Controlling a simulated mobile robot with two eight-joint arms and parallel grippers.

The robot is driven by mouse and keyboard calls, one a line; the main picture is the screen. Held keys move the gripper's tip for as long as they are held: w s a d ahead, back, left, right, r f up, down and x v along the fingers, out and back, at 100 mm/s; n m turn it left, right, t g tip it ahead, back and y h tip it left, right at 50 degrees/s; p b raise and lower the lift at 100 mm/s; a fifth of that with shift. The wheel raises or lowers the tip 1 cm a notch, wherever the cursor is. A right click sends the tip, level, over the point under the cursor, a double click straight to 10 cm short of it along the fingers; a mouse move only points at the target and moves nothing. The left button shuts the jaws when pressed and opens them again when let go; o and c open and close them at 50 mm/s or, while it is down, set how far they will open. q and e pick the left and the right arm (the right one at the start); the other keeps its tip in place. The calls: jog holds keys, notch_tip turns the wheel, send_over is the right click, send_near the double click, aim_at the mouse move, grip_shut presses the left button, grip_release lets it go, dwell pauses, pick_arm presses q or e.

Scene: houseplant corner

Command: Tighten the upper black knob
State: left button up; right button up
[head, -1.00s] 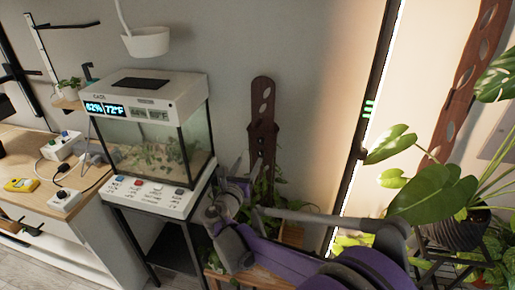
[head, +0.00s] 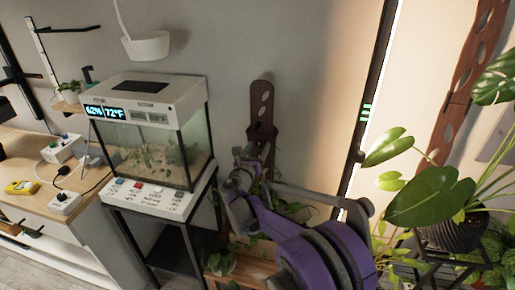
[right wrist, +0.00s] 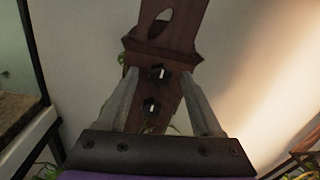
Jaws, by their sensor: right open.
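The upper black knob (right wrist: 159,73) sits on a brown wooden support (right wrist: 170,45) with oval holes. The lower black knob (right wrist: 151,106) is just below it on the same wood. The support (head: 262,105) also shows in the head view, standing against the wall; its knobs are hidden or too small to tell there. My right gripper (head: 252,160) is in front of the support's lower part. In the right wrist view its fingers (right wrist: 159,78) are open, with the upper knob appearing between the fingertips. I cannot tell any contact. My left gripper is not in view.
A glass terrarium (head: 155,145) on a black stand is left of my right arm. A wooden planter (head: 240,264) with plants is below the arm. A large leafy plant (head: 435,200) stands at right.

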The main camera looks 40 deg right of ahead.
grip_shut()
